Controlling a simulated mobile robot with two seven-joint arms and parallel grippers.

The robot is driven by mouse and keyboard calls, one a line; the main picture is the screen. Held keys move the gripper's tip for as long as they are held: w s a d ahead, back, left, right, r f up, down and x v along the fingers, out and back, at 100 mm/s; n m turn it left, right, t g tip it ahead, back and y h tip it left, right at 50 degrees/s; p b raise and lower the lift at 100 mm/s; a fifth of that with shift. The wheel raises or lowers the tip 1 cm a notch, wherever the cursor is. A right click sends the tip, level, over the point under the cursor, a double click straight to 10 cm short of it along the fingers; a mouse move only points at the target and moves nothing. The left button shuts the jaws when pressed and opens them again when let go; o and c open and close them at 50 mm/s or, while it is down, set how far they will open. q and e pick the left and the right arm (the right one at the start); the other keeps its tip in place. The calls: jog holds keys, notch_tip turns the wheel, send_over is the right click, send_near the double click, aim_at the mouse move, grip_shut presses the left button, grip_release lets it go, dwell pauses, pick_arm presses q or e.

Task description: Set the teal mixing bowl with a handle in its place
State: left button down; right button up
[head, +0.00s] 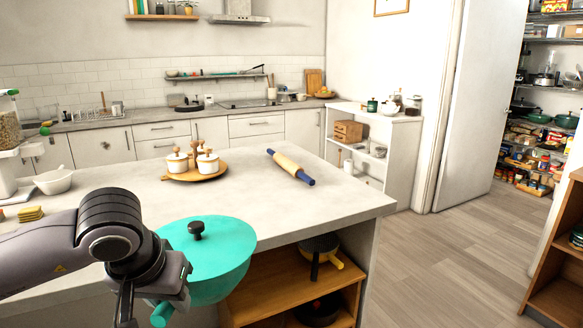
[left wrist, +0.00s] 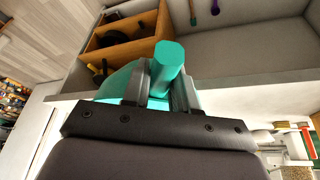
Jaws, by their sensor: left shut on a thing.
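The teal mixing bowl (head: 215,262) has a flat teal top with a black knob and a short teal handle (head: 161,315). It hangs in front of the island counter's near edge, in the air. My left gripper (head: 172,298) is shut on the handle. In the left wrist view the teal handle (left wrist: 168,62) stands between the two grey fingers, with part of the bowl (left wrist: 118,82) behind them. My right gripper is in neither view.
The island counter (head: 335,190) carries a rolling pin (head: 290,166) and a wooden tray with white pots (head: 195,174). Wooden shelves (head: 285,280) under it hold pans. Wire pantry racks (head: 545,95) with pots and groceries stand at the far right. The floor (head: 455,250) between is clear.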

pick_arm(q)
jog(key=s+a+f, duration=0.3)
jog(key=s+f, duration=0.1)
jog(key=f, duration=0.3)
jog(key=shift+s+p, duration=0.2)
jog(key=shift+p, duration=0.1)
